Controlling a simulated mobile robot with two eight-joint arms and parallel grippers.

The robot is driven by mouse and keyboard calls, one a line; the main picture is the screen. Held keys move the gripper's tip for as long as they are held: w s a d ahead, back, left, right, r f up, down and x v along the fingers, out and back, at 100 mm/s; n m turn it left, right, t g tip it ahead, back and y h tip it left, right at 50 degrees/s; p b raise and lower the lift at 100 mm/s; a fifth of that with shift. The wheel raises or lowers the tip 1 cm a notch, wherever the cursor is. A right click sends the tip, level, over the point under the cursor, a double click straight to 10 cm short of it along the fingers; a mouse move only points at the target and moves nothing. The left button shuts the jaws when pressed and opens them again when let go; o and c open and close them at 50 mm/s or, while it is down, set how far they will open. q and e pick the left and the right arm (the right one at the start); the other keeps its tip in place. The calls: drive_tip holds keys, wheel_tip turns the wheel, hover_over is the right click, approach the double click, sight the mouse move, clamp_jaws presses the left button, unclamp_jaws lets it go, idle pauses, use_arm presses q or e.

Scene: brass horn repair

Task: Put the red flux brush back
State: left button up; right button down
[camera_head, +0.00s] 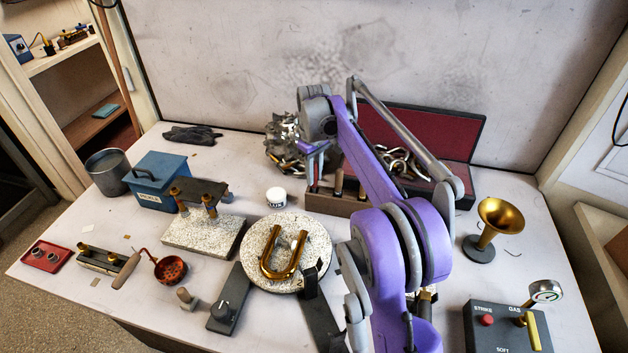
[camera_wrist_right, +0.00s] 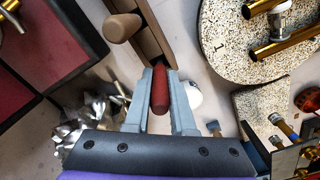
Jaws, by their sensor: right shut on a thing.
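The red flux brush (camera_wrist_right: 160,90) shows in the wrist view as a red handle between the fingers of my right gripper (camera_wrist_right: 160,84), which is shut on it. Its bristle end is hidden. In the head view my right gripper (camera_head: 315,160) is over the left part of the wooden rack (camera_head: 325,203), and I cannot make out the brush clearly there. The rack also shows in the wrist view (camera_wrist_right: 150,38), just beyond the fingertips, with a thick tan handle (camera_wrist_right: 122,27) standing in it. I cannot tell whether the brush touches the rack. My left gripper is not in view.
A white flux jar (camera_head: 275,197) stands close left of the rack. A pile of metal scraps (camera_head: 284,140) lies behind. An open red-lined case (camera_head: 440,140) is at the back right. The round speckled plate (camera_head: 318,232) with a brass U-tube (camera_head: 272,268) is in front.

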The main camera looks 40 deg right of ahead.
drive_tip(key=shift+f, duration=0.9)
drive_tip(key=shift+f, duration=0.15)
drive_tip(key=c, duration=0.8)
unclamp_jaws()
drive_tip(key=shift+o, duration=0.2)
drive_tip(key=shift+r, duration=0.3)
wheel_tip(320, 180, up, 12)
drive_tip(key=shift+f+p, duration=0.1)
drive_tip(key=shift+p, duration=0.55)
